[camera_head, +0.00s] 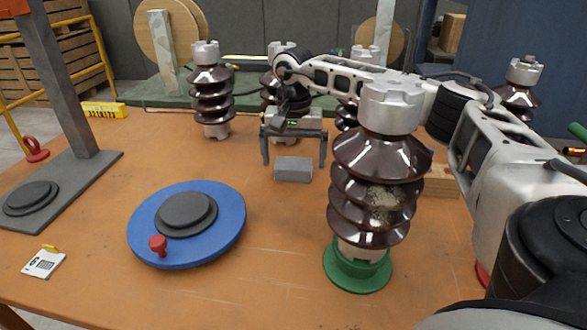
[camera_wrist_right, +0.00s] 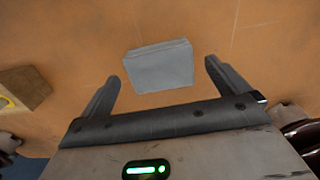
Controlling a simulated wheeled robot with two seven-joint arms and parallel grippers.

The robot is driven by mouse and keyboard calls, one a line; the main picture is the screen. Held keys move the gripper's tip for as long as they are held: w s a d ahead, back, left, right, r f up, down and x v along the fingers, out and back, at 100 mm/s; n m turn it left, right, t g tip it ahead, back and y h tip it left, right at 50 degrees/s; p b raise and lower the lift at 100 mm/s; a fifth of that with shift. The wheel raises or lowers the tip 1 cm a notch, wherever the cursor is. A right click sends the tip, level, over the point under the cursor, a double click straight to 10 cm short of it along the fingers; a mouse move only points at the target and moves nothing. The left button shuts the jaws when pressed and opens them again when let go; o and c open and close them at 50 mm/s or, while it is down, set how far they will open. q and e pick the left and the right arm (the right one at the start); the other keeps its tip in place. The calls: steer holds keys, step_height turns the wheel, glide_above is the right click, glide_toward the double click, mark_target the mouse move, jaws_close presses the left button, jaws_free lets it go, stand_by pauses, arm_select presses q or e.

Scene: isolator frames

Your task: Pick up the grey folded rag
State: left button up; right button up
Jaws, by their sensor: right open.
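The grey folded rag (camera_head: 293,169) lies flat on the orange-brown table, near the middle of the head view. It is a small grey block shape. It also shows in the right wrist view (camera_wrist_right: 159,66), just beyond the fingertips. My right gripper (camera_head: 295,162) is open and points down over the rag, with one finger to each side of it in the picture. In the right wrist view the open fingers (camera_wrist_right: 160,75) are apart and empty, and the rag lies between and ahead of them. Whether they touch it cannot be told. My left gripper is not in view.
A brown insulator on a green base (camera_head: 358,264) stands right of the rag, close to my right arm. More insulators (camera_head: 211,90) stand behind. A blue turntable (camera_head: 140,233) lies left. A wooden block (camera_head: 441,182) sits at right. The table front of the rag is clear.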

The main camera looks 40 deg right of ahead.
steer(key=shift+f, duration=0.8)
steer(key=c, duration=1)
steer(key=shift+r, duration=0.15)
